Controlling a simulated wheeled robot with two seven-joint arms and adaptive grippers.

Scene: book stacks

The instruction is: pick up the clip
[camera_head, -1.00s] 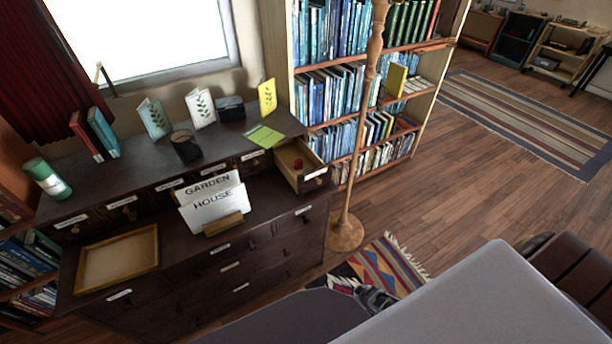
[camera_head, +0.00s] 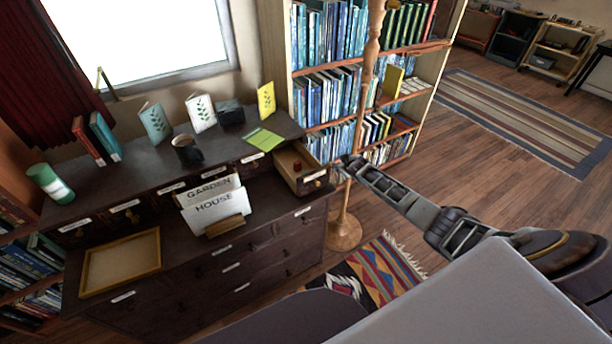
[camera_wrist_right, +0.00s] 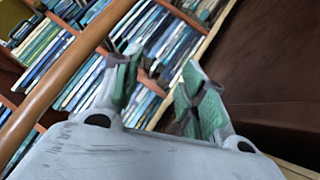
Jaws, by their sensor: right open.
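A small red object (camera_head: 297,165), which may be the clip, lies in the open small drawer (camera_head: 315,184) at the right end of the dark cabinet. It is too small to make out its shape. My right gripper (camera_head: 344,161) is at the end of the arm reaching in from the right, just right of the open drawer and beside the wooden pole. In the right wrist view its two green-padded fingers (camera_wrist_right: 160,82) stand apart with nothing between them. The red object does not show in that view. My left gripper is not in view.
The wooden pole (camera_head: 366,90) of a floor stand rises close to my right gripper. A bookshelf (camera_head: 325,127) stands behind it. A green card (camera_head: 263,140) lies above the drawer.

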